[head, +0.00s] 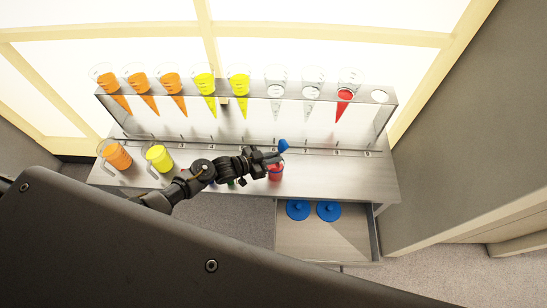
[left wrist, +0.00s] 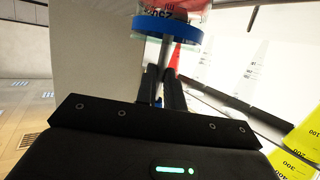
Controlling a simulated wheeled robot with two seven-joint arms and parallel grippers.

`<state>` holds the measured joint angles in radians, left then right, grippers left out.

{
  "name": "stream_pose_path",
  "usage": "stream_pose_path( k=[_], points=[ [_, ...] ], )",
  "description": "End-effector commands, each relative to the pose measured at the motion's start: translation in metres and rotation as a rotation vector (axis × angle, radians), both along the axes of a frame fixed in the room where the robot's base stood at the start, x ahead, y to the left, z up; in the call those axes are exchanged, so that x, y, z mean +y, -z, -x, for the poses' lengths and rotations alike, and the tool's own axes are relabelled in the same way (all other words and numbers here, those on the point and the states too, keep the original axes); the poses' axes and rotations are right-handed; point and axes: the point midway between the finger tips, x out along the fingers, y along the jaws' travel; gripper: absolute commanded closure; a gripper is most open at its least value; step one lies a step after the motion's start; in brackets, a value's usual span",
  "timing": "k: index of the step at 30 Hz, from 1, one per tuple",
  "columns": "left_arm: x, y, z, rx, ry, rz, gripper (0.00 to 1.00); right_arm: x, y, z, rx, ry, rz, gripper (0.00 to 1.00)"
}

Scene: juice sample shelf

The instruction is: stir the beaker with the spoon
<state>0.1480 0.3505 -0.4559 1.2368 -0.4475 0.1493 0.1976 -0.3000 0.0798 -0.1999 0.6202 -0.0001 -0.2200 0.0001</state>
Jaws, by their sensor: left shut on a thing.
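The beaker (head: 275,174) with red contents stands at the front of the metal shelf's lower board, right of the arm. In the left wrist view, upside down, the beaker (left wrist: 192,10) has red contents and a blue ring. My left gripper (head: 272,158) is above and beside the beaker, shut on the spoon. The spoon's blue handle end (head: 283,146) sticks up past the fingers. In the left wrist view, the grey spoon shaft (left wrist: 165,52) runs from the fingers to the blue ring. The spoon's far end is hidden; I cannot tell how deep it is.
An orange beaker (head: 117,156) and a yellow beaker (head: 159,158) stand at the board's left. Orange, yellow, clear and red cones (head: 344,98) hang in the upper rack (head: 260,88). An open drawer (head: 335,245) at the lower right holds two blue lids (head: 298,210).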

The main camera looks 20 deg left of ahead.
Motion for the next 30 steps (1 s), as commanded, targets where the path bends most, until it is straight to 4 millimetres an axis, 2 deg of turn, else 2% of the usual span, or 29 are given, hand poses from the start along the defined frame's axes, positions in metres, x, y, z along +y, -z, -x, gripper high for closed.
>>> stream_pose_path(
  k=[1, 4, 11, 24, 30],
  points=[
    [0.0, -0.011, 0.0, -0.001, 0.0, 0.001, 1.0, 0.0, -0.011, 0.0, 0.0, 0.0, 0.0, 0.0],
    [0.0, -0.022, 0.0, -0.001, 0.0, 0.0, 1.0, 0.0, -0.02, 0.0, 0.0, 0.0, 0.0, 0.0],
    [0.0, -0.044, 0.0, -0.003, 0.0, 0.001, 1.0, 0.0, -0.028, 0.0, 0.0, 0.0, 0.0, 0.0],
    [0.0, -0.086, 0.0, -0.003, 0.001, 0.0, 1.0, 0.0, -0.026, 0.0, 0.001, 0.0, 0.0, 0.0],
    [0.0, -0.092, 0.0, 0.0, -0.001, 0.0, 1.0, 0.0, -0.026, 0.0, 0.0, 0.0, 0.0, 0.0]
  ],
)
